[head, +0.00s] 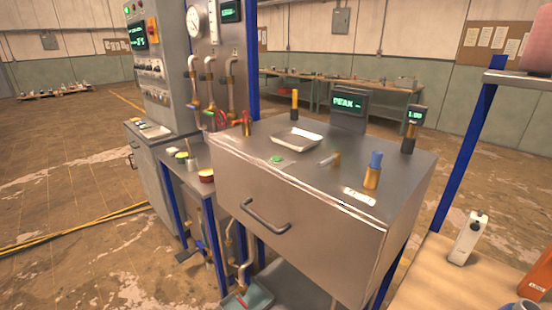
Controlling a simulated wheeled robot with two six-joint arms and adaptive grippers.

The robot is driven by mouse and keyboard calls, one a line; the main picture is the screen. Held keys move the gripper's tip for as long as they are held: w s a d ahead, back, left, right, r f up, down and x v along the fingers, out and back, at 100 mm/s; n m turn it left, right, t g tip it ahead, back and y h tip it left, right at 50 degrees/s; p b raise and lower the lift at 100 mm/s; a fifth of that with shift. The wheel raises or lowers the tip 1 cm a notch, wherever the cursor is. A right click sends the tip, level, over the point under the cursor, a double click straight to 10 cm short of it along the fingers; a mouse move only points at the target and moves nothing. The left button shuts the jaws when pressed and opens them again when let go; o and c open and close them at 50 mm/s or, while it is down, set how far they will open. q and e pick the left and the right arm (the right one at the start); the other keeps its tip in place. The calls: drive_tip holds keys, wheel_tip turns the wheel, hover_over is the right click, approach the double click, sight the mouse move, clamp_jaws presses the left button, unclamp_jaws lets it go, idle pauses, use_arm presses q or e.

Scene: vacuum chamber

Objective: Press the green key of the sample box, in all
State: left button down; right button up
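The sample box appears to be the large grey metal box (300,215) in the middle of the head view, with a dark handle (266,217) on its front. A small round green key (276,159) lies on its top, left of the middle and near the front edge. Nothing covers the key. Neither of my grippers shows in the view.
A shelf with a white bottle (467,240) is at the right.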

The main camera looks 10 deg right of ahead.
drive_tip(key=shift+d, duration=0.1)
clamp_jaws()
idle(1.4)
